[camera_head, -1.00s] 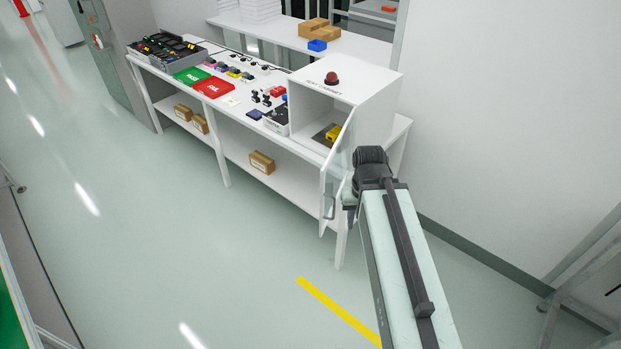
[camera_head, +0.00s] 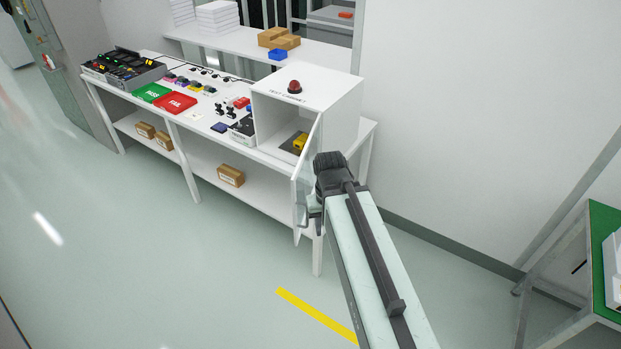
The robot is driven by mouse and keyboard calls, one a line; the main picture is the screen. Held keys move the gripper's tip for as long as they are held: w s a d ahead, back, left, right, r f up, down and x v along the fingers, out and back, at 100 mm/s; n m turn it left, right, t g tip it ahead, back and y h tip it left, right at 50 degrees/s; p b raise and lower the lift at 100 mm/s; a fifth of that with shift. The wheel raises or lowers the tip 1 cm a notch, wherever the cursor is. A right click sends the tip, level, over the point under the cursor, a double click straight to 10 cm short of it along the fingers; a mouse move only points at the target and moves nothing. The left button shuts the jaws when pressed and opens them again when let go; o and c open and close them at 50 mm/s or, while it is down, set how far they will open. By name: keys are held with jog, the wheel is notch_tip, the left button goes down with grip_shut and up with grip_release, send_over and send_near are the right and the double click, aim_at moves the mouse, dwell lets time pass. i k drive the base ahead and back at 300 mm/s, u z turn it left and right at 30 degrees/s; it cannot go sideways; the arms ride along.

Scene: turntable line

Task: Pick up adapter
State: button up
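A white workbench (camera_head: 214,140) stands along the wall and carries many small items. Small dark pieces and coloured blocks lie in its middle, too small for me to tell which is the adapter. A yellow item (camera_head: 300,141) sits inside the open test cabinet (camera_head: 334,96) on a dark pad. My arm reaches up from the lower right toward the cabinet's glass door. My gripper (camera_head: 313,212) shows only in part at the arm's far end, beside the door; its fingers are mostly hidden, and I cannot tell whether it is open or shut.
The cabinet's glass door (camera_head: 306,180) stands open close to my arm. A green PASS tray (camera_head: 152,92) and a red FAIL tray (camera_head: 176,103) lie on the bench, left of the middle. A green-topped table (camera_head: 604,222) stands at the right. The floor at the left is clear.

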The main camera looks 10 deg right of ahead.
aim_at(300, 142)
jog(key=u, duration=0.4)
jog(key=k, duration=1.35)
jog(key=u, duration=0.8)
jog(key=i, duration=2.9)
jog(key=z, duration=1.25)
jog(key=i, duration=0.5)
jog(key=z, duration=0.3)
jog(key=k, duration=0.55)
jog(key=z, duration=0.2)
jog(key=i, duration=0.6)
jog(key=u, duration=0.05)
